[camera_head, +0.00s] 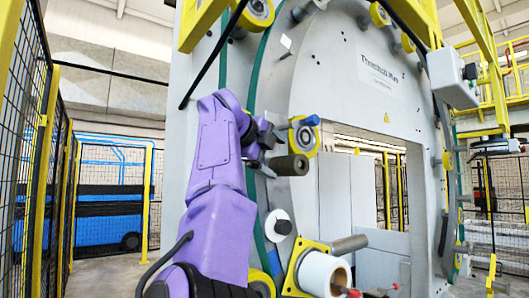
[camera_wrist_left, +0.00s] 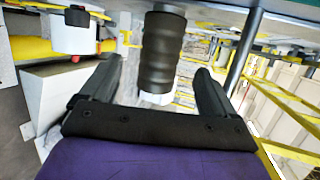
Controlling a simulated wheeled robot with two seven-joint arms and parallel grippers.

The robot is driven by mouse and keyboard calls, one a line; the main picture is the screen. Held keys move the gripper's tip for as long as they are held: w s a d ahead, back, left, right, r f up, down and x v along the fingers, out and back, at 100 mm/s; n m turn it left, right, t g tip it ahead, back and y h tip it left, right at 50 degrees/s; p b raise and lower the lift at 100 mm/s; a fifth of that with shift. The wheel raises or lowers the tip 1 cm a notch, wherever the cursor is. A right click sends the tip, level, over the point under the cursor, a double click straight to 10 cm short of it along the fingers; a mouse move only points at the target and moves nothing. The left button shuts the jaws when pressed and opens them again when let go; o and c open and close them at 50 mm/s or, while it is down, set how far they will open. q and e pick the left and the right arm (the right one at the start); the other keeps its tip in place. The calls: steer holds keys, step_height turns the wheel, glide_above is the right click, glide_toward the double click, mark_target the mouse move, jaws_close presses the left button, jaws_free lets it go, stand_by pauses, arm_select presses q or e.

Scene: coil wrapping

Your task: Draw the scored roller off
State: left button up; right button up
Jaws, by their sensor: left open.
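The scored roller is a dark, grooved cylinder with a pale end (camera_wrist_left: 162,50). It juts from the big grey ring machine and also shows in the head view (camera_head: 286,166). My left gripper (camera_head: 268,146), on the purple arm, is beside it at the ring's left side. In the left wrist view my left gripper (camera_wrist_left: 158,76) is open, with one finger on each side of the roller. A gap shows between each finger and the roller. The roller's mounting on the machine is partly hidden. My right gripper is not in view.
A blue-ended yellow wheel (camera_head: 304,136) sits close above the roller. A white roll (camera_head: 322,272) on a yellow bracket (camera_head: 296,262) is below. The machine's grey face (camera_head: 350,90) stands behind. Yellow-framed mesh fencing (camera_head: 28,150) runs along the left. The ring's central opening is clear.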

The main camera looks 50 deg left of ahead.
mark_target(303, 167)
arm_select(q)
steer(key=p+x, duration=0.2)
steer(key=x, duration=0.7)
steer(key=shift+w, duration=0.1)
steer(key=shift+d, duration=0.25)
steer(key=shift+a, duration=0.1)
steer(key=c, duration=1.3)
steer(key=o, duration=0.4)
steer(key=shift+c, duration=1.3)
steer(key=shift+d, duration=0.4)
steer(key=shift+s+d+b, duration=0.1)
steer(key=shift+d+b, duration=0.2)
steer(key=shift+d, duration=0.75)
steer(key=shift+s+d+b, duration=0.15)
steer(key=shift+d+b, duration=0.1)
steer(key=shift+d, duration=0.8)
steer(key=d+b, duration=0.1)
steer(key=d, duration=0.6)
steer(key=shift+s+d, duration=0.3)
